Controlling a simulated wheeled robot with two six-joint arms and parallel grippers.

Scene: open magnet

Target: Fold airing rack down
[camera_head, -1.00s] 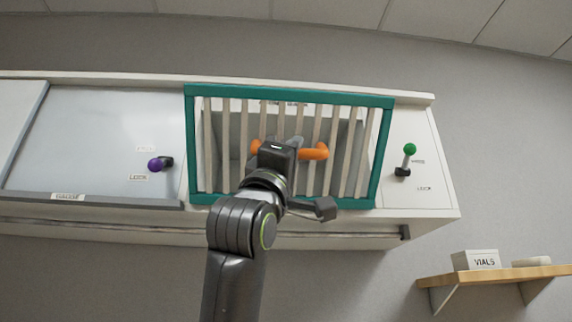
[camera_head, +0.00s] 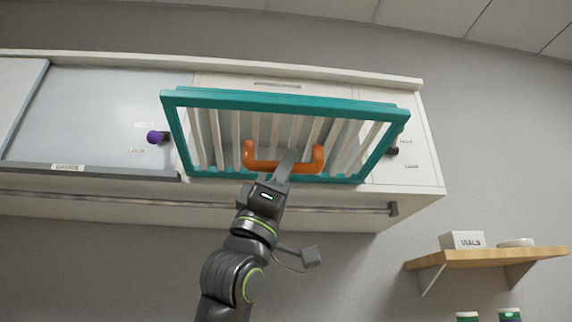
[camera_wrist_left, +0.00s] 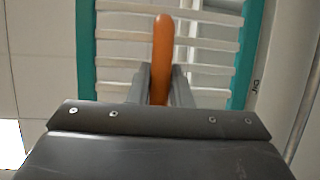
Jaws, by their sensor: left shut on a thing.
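The airing rack (camera_head: 285,101) is a teal frame with pale slats on the front of a white wall cabinet. Its top edge is tilted out from the cabinet, and its lower edge stays near the cabinet face. An orange handle (camera_head: 313,160) is fixed across the slats. My left gripper (camera_head: 287,160) is shut on the handle from below. In the left wrist view the orange handle (camera_wrist_left: 163,45) runs between the two grey fingers (camera_wrist_left: 160,85), with the slats behind it. My right gripper is not in view.
A purple knob (camera_head: 154,137) sits on the grey panel left of the rack. A rail (camera_head: 200,203) runs under the cabinet. A wooden shelf (camera_head: 490,257) with a box labelled VIALS (camera_head: 462,240) is at lower right.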

